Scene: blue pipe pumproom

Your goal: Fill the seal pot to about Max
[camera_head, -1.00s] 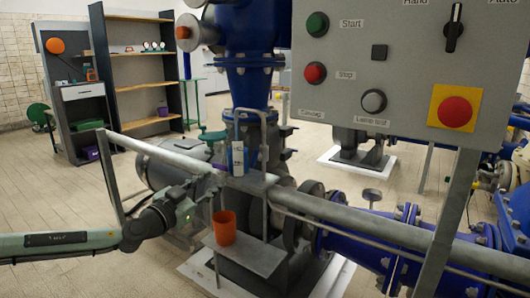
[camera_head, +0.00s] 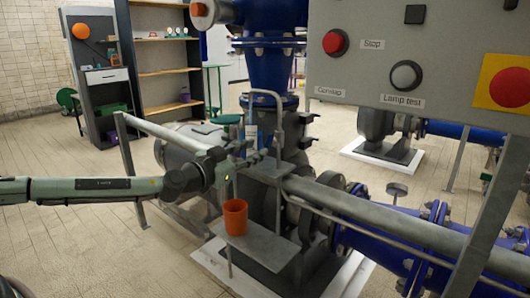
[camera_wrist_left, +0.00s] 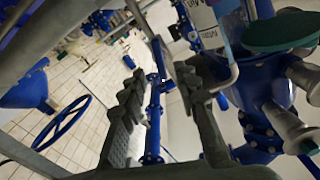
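An orange cup (camera_head: 235,217) stands upright on a small grey shelf (camera_head: 262,244) in front of the pump. Behind the grey rail and bracket, a slim pale-blue vessel (camera_head: 251,132), which looks like the seal pot, is partly hidden. Its level and Max mark are unreadable. A labelled vessel (camera_wrist_left: 203,18) shows cropped at the top of the left wrist view. My left gripper (camera_head: 226,167) is beside the rail, above and slightly left of the cup. In the left wrist view its fingers (camera_wrist_left: 165,115) are apart with nothing held between them. My right gripper is out of view.
A grey rail (camera_head: 390,228) runs across the front of the pump. A control panel (camera_head: 400,50) hangs at upper right. Blue pipes (camera_head: 385,235) fill the lower right. Shelving (camera_head: 160,60) stands far back left, with open tiled floor before it.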

